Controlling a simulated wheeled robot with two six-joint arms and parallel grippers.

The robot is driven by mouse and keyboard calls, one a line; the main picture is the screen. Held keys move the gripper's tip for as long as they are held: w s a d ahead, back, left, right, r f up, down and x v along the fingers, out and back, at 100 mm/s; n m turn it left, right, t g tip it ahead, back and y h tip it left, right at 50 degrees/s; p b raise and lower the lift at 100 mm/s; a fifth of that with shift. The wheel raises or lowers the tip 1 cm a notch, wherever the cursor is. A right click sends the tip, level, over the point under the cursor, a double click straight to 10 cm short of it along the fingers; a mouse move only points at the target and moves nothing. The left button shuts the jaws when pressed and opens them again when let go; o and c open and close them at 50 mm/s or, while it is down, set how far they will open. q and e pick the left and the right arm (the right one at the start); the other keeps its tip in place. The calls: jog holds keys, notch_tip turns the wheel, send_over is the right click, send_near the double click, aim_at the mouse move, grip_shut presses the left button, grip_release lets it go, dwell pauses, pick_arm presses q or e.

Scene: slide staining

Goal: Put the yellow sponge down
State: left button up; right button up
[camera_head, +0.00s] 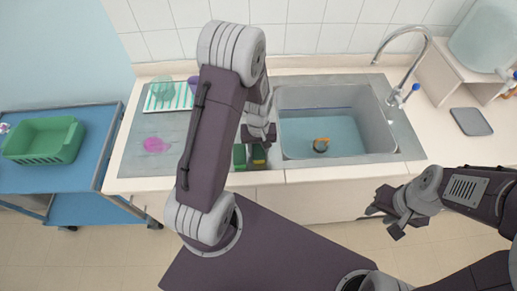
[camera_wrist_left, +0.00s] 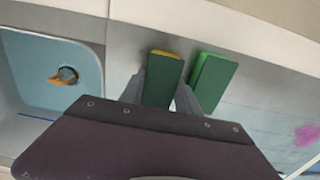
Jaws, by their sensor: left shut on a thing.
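The yellow sponge (camera_wrist_left: 167,55), with a yellow edge and a dark green face, is between the fingers of my left gripper (camera_wrist_left: 160,95) in the left wrist view. In the head view the yellow sponge (camera_head: 258,161) shows below my left gripper (camera_head: 261,146), at the counter's front, left of the sink. The gripper is shut on it. I cannot tell whether the sponge touches the counter. A green sponge (camera_wrist_left: 213,82) stands close beside it; it also shows in the head view (camera_head: 239,157). My right gripper (camera_head: 383,212) is open and empty, in front of the counter.
A pink stain (camera_head: 156,145) and a striped tray (camera_head: 153,104) are on the left counter. A green basket (camera_head: 45,152) stands on a blue cart (camera_head: 88,165). A faucet (camera_head: 420,58) rises behind the sink.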

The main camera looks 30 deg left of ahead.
pick_arm(q)
jog(key=shift+s+f, duration=0.1)
jog(key=shift+f, duration=0.05)
jog(key=o, duration=0.9)
